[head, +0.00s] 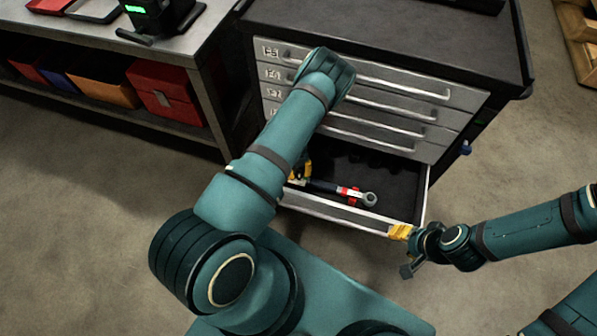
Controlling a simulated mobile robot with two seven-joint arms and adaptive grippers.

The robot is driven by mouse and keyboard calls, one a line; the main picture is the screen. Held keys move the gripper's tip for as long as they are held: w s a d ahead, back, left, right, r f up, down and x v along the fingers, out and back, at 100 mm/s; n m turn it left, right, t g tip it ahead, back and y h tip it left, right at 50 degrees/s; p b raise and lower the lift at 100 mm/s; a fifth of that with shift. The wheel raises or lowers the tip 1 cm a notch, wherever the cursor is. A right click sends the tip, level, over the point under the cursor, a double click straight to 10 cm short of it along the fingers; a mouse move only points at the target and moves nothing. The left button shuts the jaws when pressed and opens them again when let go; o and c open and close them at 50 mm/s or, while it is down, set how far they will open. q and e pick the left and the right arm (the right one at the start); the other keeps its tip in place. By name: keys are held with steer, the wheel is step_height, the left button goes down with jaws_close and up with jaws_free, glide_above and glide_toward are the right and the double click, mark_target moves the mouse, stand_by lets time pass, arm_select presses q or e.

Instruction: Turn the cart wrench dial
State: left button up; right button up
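The cart wrench (343,191) lies in the open bottom drawer of the cart (384,27). It has a dark handle, a red band and a ring-shaped metal head at its right end. My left arm reaches over the drawer and hides the handle's left end; I cannot make out the dial. Black and yellow parts, seemingly of my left gripper (302,171), show just past the arm at that end. Whether its fingers are open or touch the wrench is hidden. My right gripper (407,254) is at the drawer's front right corner, beside a yellow patch; its fingers are unclear.
The drawer's front edge (345,219) sticks out toward me; the closed drawers (390,84) above have long bar handles. A workbench (196,45) with a lower shelf of red and orange bins (165,92) stands left. A wooden pallet (580,38) is far right. Floor is clear on the right.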

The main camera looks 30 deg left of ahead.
arm_select(q)
steer(key=o, duration=0.4)
steer(key=shift+c, duration=0.2)
steer(key=shift+r, duration=0.1)
step_height(320, 180, up, 10)
stand_by(0.6)
